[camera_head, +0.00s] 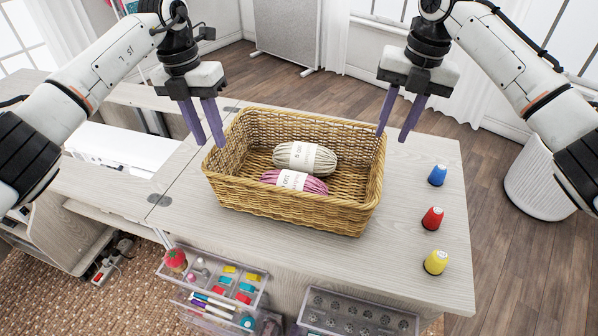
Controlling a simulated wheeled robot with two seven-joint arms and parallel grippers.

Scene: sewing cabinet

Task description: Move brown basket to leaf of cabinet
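The brown wicker basket (290,201) stands upright on the light wood cabinet top, on the panel (430,265) right of a hinged seam. It holds a cream yarn skein (287,154) and a pink yarn skein (310,186). My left gripper (209,144) is open, fingers down, at the basket's left rim; one finger overlaps the rim in view. My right gripper (391,137) is open, fingers down, at the right back corner of the rim. I cannot tell whether either gripper touches the basket. Nothing is seen held in either.
Blue (437,175), red (432,218) and yellow (435,262) thread spools stand right of the basket. Clear organizer drawers (214,288) with sewing supplies are below the front edge. A white machine (125,150) lies at left. A white bin (538,185) stands on the floor at right.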

